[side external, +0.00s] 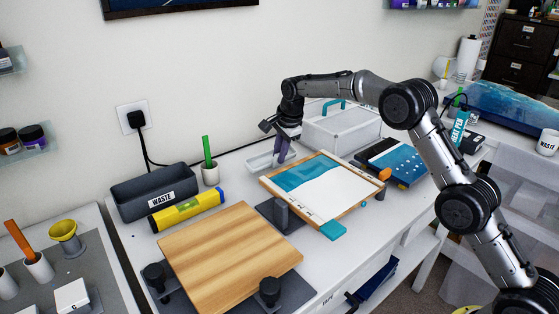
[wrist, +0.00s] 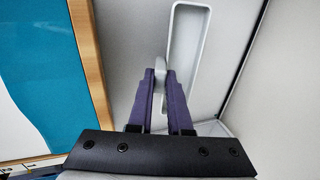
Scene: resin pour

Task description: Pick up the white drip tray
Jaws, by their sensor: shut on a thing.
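The white drip tray (side external: 261,162) is a shallow, long tray at the back of the table, near the wall. In the wrist view the tray (wrist: 187,52) stretches away from my gripper, its inside bare. My gripper (side external: 281,157) points down at the right end of the tray. In the wrist view the purple fingers of my gripper (wrist: 160,80) are shut on the tray's near side edge, with a pale part between them. The fingers hide part of that edge. I cannot tell whether the tray touches the table.
A wood-framed panel (side external: 331,208) with teal and white areas lies close beside my gripper. A grey WASTE bin (side external: 155,192), a yellow level (side external: 187,210) and a white cup (side external: 210,174) are to the left. A wooden board (side external: 230,247) lies in front.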

